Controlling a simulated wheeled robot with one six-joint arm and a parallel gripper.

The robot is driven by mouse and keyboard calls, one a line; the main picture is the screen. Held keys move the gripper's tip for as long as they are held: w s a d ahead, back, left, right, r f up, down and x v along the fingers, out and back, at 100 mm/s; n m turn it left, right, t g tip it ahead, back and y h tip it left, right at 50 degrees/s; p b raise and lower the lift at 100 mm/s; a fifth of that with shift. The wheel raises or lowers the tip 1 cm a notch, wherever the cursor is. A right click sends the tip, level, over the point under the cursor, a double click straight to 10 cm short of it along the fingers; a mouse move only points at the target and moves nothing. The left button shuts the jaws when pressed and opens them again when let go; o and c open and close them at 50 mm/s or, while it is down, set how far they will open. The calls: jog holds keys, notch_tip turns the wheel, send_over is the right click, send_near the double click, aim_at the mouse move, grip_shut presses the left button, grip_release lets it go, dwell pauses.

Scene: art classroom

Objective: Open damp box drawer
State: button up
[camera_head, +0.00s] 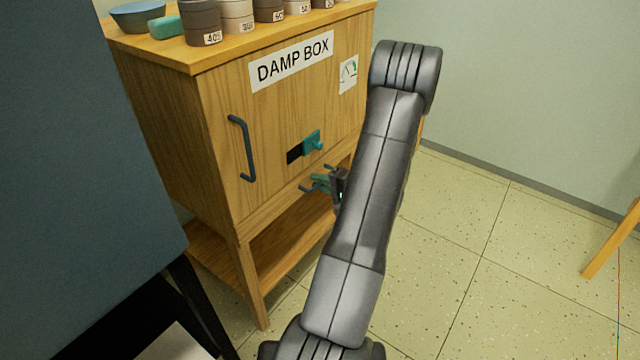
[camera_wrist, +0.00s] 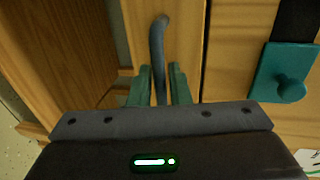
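The damp box (camera_head: 180,130) is a wooden cabinet with a labelled door. A narrow drawer front (camera_head: 285,203) runs below the door and looks closed, flush with the frame. Its grey bar handle (camera_head: 307,188) is partly hidden by my gripper (camera_head: 323,183) in the head view. In the wrist view the drawer handle (camera_wrist: 158,45) runs between the two green fingers of my gripper (camera_wrist: 160,80). The fingers lie close on both sides of the bar and look shut on it.
The door has a grey vertical handle (camera_head: 243,150) and a teal latch (camera_head: 312,142), also in the wrist view (camera_wrist: 287,75). Pots (camera_head: 202,22) and a blue bowl (camera_head: 138,14) stand on top. An open lower shelf (camera_head: 290,245) lies below.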

grip_shut()
jog(key=shift+s, duration=0.1)
jog(key=f+b+v, duration=0.2)
jog(key=v, duration=0.9)
jog(key=d+f+b+v, duration=0.1)
jog(key=f+b+v, duration=0.2)
jog(key=v, duration=0.9)
jog(key=shift+s+d+r, duration=0.15)
jog(key=shift+s+d, duration=0.05)
jog(key=shift+s, duration=0.25)
grip_release()
